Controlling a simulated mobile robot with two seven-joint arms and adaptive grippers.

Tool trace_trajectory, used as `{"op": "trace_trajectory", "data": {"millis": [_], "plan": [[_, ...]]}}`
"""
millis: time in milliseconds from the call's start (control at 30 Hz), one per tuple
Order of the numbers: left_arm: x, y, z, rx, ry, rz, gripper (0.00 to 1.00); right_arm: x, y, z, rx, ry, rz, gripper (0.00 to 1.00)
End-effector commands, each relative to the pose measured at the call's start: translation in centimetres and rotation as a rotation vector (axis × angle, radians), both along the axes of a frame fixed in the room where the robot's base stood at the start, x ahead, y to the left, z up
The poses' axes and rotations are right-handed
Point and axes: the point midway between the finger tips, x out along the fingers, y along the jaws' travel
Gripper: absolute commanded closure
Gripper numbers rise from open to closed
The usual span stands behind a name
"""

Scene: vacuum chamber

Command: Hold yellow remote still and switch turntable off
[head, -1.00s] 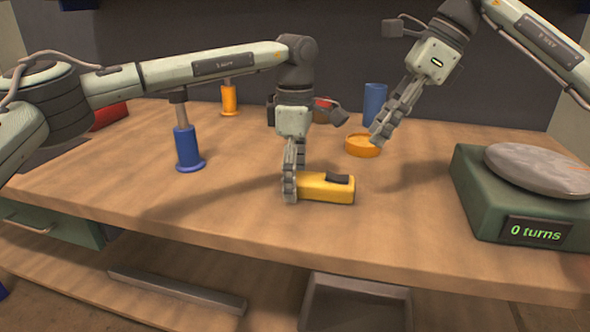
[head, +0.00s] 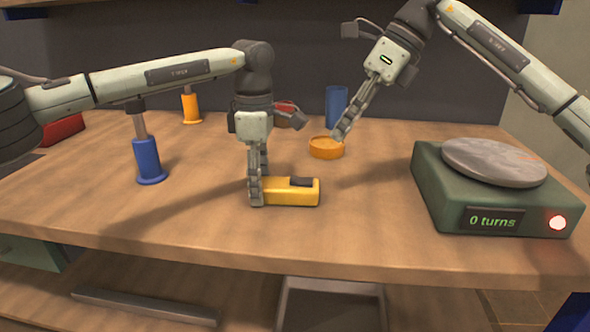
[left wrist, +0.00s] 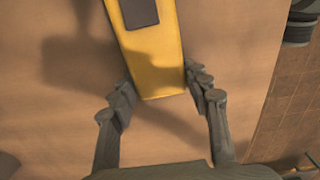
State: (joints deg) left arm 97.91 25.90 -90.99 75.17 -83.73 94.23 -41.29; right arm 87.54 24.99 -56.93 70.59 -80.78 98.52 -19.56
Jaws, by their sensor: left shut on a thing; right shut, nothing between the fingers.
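The yellow remote (head: 291,193) lies flat on the table, with a dark button or rocker (head: 301,182) on top near its right end. My left gripper (head: 257,196) is shut on the remote's left end. In the left wrist view, its fingers (left wrist: 160,97) sit on both sides of the yellow remote (left wrist: 155,60). My right gripper (head: 340,134) is shut and empty, up and to the right of the remote, by the orange dish. The turntable (head: 425,192) is a green box at the right with a round grey disc (head: 492,162), a display reading "0 turns" and a lit red lamp (head: 557,223).
The orange round dish (head: 326,148) is near my right fingertips, with a blue cylinder (head: 336,105) behind it. A blue post (head: 147,160) and an orange post (head: 190,107) stand at the left. The table (head: 370,225) is clear between remote and turntable.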

Motion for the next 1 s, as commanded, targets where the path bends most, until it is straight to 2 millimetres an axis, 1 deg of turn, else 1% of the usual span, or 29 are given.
{"op": "trace_trajectory", "data": {"millis": [100, 367, 567, 700, 900, 1000], "plan": [[0.0, 0.0, 0.0, 0.000, 0.000, 0.000, 0.89, -0.1, -0.2, 0.1, 0.039, 0.157, -0.254, 1.00], [0.0, 0.0, 0.0, 0.000, 0.000, 0.000, 0.89, -0.2, -0.6, 0.5, 0.112, 0.564, -0.830, 1.00], [0.0, 0.0, 0.0, 0.000, 0.000, 0.000, 0.89, -0.3, -1.0, 1.0, 0.146, 0.915, -1.248, 1.00], [0.0, 0.0, 0.0, 0.000, 0.000, 0.000, 0.89, -0.4, -1.4, 1.4, 0.152, 1.177, -1.527, 1.00], [0.0, 0.0, 0.0, 0.000, 0.000, 0.000, 0.89, -0.4, -1.9, 2.0, 0.130, 1.530, -1.860, 1.00], [0.0, 0.0, 0.0, -0.001, 0.000, 0.000, 0.89, -0.5, -2.1, 2.2, 0.110, 1.662, -1.972, 1.00]]}}
